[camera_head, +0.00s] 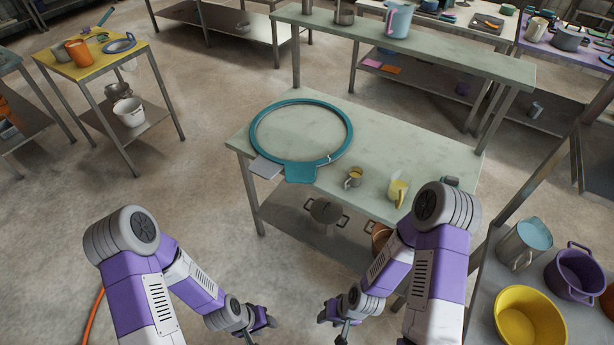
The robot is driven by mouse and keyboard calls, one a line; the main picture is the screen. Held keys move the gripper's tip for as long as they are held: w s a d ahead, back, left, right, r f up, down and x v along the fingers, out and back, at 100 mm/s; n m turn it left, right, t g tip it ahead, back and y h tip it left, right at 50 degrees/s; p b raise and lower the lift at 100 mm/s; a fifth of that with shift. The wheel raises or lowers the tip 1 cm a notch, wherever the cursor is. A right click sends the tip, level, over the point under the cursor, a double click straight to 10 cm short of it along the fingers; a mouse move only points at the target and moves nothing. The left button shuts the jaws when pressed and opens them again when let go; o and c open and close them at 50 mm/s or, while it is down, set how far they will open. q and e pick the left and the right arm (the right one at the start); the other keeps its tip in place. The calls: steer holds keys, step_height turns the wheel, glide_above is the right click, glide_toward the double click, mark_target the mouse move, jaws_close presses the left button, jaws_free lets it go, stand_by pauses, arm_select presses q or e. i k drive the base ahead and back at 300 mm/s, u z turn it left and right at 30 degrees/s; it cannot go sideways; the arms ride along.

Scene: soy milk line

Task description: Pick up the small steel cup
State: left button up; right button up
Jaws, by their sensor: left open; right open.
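A small metal cup (353,178) with a yellowish tint and a side handle stands upright on the pale green table (215,140), right of centre near the front edge. My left gripper (268,319) is at the bottom middle, below and left of the cup, in front of the table. My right gripper (328,317) is below the cup in the picture, also short of the table. Both are open and empty, apart from the cup.
A teal ring frame (342,118) with a flat tab lies left of the cup. A lidded pot (326,211) sits on the lower shelf. A raised shelf (450,58) stands at the back. A right-hand table holds a yellow bowl (528,318) and a purple pot (574,272).

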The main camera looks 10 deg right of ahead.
mark_target(355, 174)
steer(key=u, duration=0.65)
steer(key=i, duration=0.6)
steer(key=z, duration=1.6)
